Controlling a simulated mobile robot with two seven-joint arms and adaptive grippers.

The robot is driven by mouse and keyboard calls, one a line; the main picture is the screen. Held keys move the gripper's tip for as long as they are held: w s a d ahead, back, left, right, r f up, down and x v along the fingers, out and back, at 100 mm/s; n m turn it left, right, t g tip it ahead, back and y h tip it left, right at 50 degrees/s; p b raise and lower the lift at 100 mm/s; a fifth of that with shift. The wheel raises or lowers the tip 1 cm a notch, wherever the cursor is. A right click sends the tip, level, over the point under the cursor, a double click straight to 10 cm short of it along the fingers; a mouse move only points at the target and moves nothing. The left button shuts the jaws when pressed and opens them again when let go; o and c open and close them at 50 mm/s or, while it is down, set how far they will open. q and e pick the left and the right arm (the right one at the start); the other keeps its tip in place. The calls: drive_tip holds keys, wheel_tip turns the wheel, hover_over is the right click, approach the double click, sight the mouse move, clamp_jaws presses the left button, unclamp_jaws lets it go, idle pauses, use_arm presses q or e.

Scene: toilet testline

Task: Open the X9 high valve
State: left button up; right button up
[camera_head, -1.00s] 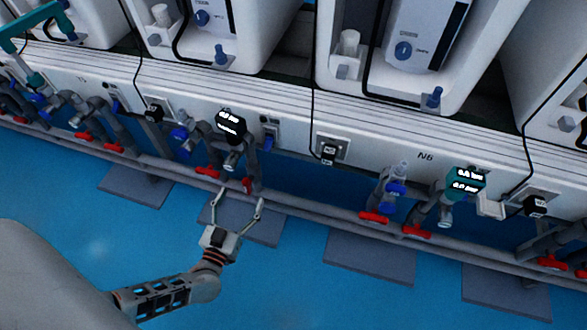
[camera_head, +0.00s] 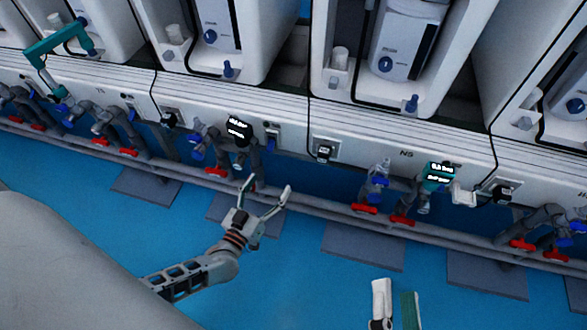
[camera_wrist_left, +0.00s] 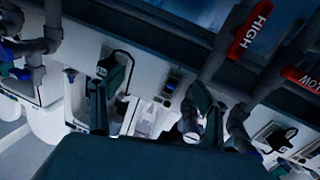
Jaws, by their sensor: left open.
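Red valve handles sit low on the grey pipes along the wall. In the left wrist view one red handle marked HIGH (camera_wrist_left: 250,30) is at the upper right, and one marked LOW (camera_wrist_left: 305,78) is at the right edge. My left gripper (camera_head: 267,186) is open and empty, just in front of the lower pipe, with a red handle (camera_head: 216,171) to its left. Its spread fingers also show in the left wrist view (camera_wrist_left: 157,115), with the HIGH handle beyond and right of them. My right gripper (camera_head: 395,289) shows only at the bottom edge, fingers apart and empty. No X9 label is readable.
More red handles (camera_head: 365,208) and blue valves (camera_head: 376,181) line the pipes to the right. White units fill the back. The blue floor (camera_head: 310,280) in front is clear.

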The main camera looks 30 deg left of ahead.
use_arm(q)
drive_tip(key=d+r+m+h+p, duration=0.1)
drive_tip(key=d+r+p, duration=0.3)
drive_tip(key=r, duration=0.4)
drive_tip(key=s+d+r+m+h+p, duration=0.1)
drive_tip(key=d+r+h+p, duration=0.2)
drive_tip(key=r, duration=0.6)
drive_tip(key=shift+d+g+p, duration=0.4)
drive_tip(key=shift+d+p, duration=0.65)
drive_tip(key=shift+d, duration=0.3)
use_arm(e)
wheel_tip(320, 180, up, 20)
drive_tip(key=w+d+n+t+y, duration=0.1)
drive_tip(key=w+t, duration=0.1)
drive_tip(key=t, duration=0.1)
drive_tip(key=shift+w+d+r+y, duration=0.15)
drive_tip(key=shift+w+r+y, duration=0.1)
drive_tip(key=shift+y, duration=0.05)
